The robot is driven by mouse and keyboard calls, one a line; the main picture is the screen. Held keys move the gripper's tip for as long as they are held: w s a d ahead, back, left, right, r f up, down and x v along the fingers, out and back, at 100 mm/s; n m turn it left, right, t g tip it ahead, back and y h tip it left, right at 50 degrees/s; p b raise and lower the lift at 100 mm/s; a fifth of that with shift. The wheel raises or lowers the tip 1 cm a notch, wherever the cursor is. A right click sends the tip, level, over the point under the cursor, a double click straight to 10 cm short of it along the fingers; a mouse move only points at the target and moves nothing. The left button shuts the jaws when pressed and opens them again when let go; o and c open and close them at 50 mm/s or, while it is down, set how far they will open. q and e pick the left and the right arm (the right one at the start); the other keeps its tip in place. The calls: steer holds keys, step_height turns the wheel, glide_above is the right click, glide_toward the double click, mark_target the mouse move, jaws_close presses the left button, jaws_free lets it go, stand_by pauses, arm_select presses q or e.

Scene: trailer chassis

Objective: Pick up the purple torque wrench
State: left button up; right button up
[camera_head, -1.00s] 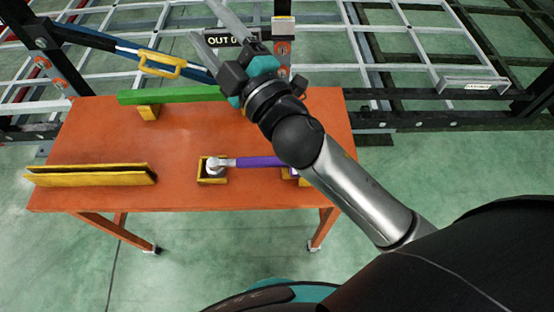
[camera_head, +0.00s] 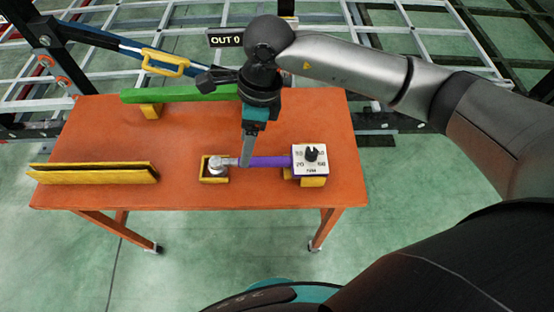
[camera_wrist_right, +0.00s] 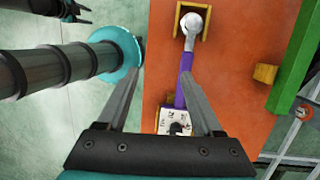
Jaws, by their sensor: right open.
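The purple torque wrench (camera_head: 267,161) lies across two yellow holders at the front of the orange table. Its round silver head sits in the left holder; its white numbered block is on the right holder. My right gripper (camera_head: 246,163) points down over the left part of the purple shaft; its fingers overlap in the head view. In the right wrist view the gripper (camera_wrist_right: 162,74) is open and empty. The wrench's purple shaft (camera_wrist_right: 184,92) runs beside the right finger, partly hidden by it. I cannot tell the height gap.
The orange table (camera_head: 90,135) also bears a long yellow angled bar (camera_head: 95,174) at left and a green bar (camera_head: 180,95) at the back on a yellow block (camera_head: 150,110). A trailer frame stands behind. The table's middle is clear.

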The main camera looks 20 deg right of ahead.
steer(key=w+d+h, duration=0.2)
steer(key=d+h, duration=0.1)
steer(key=d, duration=0.3)
glide_toward(275, 159)
steer(key=shift+t, duration=0.3)
steer(key=f, duration=0.3)
steer(key=s+f, duration=0.1)
steer(key=f, duration=0.1)
steer(key=shift+s+a+f+b, duration=0.1)
steer(key=shift+a+f+b, duration=0.05)
steer(key=shift+a+b, duration=0.15)
steer(key=shift+w+d+f+b, duration=0.15)
steer(key=shift+f, duration=1.3)
steer(key=shift+w+d+f+b, duration=0.15)
steer(key=shift+f, duration=1.3)
jaws_close()
steer(key=shift+r, duration=0.1)
